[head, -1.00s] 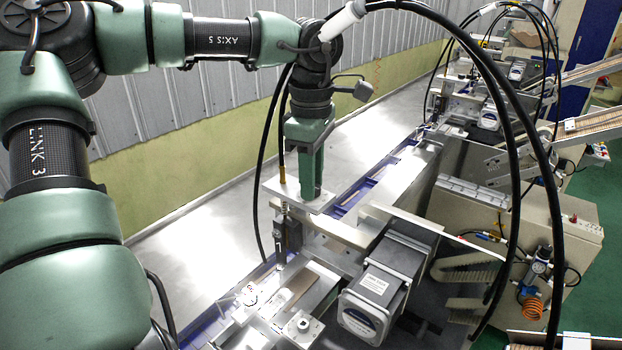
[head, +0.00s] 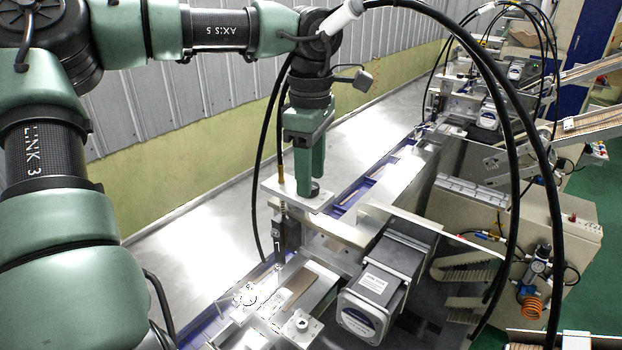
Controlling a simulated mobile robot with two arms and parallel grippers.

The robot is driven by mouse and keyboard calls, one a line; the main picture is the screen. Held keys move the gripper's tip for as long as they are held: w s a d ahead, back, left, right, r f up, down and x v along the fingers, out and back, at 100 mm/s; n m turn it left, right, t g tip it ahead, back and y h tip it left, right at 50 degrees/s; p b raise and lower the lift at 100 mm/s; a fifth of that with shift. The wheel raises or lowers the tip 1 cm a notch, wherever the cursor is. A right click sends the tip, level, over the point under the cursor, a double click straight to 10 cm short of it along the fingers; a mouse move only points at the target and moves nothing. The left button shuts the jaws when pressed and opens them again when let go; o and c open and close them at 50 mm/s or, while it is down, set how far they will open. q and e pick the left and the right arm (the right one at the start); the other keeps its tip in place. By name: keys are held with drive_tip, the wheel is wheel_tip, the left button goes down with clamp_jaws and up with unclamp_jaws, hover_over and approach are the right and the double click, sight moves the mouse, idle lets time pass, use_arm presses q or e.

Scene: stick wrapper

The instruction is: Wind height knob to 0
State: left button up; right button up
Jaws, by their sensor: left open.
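The height knob (head: 315,187) is a small dark round piece on top of a pale metal plate (head: 270,187) at the middle of the head view. My left gripper (head: 310,178) points straight down over it, its green fingers on either side of the knob's place. The fingers are apart, so the gripper is open. They hide part of the knob, and I cannot tell if they touch it. No scale or reading of the knob can be made out. My right gripper is not in view.
A grey motor box (head: 378,290) stands in front and to the right, on the wrapping machine. Black cables (head: 500,110) arch over the right side. A thin rod and dark block (head: 279,232) hang below the plate. The bare metal table (head: 190,240) lies to the left.

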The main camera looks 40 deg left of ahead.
use_arm(q)
wheel_tip(320, 180, up, 6)
drive_tip(key=shift+r+b, duration=0.25)
drive_tip(key=shift+b, duration=0.2)
drive_tip(key=shift+d+f, duration=0.1)
drive_tip(key=shift+d, duration=0.05)
